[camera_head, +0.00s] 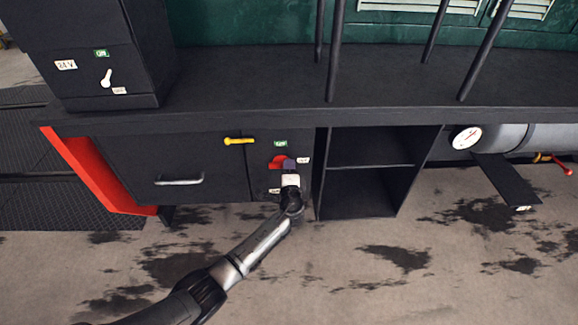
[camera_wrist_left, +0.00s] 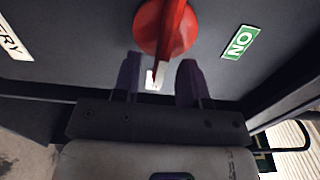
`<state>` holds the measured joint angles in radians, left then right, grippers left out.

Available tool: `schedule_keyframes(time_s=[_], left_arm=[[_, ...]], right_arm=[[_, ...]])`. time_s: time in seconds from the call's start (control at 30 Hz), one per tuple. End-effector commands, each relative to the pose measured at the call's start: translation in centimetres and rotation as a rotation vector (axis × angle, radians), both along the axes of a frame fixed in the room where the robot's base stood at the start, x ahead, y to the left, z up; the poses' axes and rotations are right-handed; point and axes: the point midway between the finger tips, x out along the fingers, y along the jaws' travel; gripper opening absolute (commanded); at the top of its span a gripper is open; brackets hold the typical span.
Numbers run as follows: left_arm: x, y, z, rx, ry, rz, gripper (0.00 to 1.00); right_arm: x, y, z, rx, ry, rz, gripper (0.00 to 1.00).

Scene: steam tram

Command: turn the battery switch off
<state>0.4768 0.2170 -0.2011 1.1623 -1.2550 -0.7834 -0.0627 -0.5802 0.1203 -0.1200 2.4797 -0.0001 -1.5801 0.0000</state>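The battery switch is a red rotary knob (camera_head: 278,161) on the dark cabinet front. In the left wrist view the knob (camera_wrist_left: 165,27) is large, and its narrow tip points down towards a white label (camera_wrist_left: 155,84). A green ON label (camera_head: 280,143) is above the knob in the head view; a white label (camera_head: 303,161) is to its right. My right gripper is not in view.
A yellow handle (camera_head: 239,141) projects above left of the knob, and a drawer pull (camera_head: 179,181) is further left. An open shelf (camera_head: 370,165) stands to the right. The upper box carries a white 24 V switch (camera_head: 106,78). A round gauge (camera_head: 466,137) is at the far right.

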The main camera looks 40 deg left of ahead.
Motion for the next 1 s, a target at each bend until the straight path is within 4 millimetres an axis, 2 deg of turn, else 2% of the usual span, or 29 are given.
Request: schedule_keyframes(time_s=[0.2,0.5,0.73,1.0], left_arm=[[-3.3,-2.7,0.4,-0.002,0.002,-0.002,0.39],[-7.5,-6.2,0.2,-0.002,0.001,-0.001,0.39],[-9.2,-7.6,0.1,0.0,0.0,0.0,0.39],[-9.7,-8.0,0.1,0.001,-0.001,0.0,0.39]], right_arm=[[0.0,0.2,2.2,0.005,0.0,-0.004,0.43],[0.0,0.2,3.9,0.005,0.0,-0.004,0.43],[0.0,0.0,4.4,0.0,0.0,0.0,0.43],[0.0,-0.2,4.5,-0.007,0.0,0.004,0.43]])
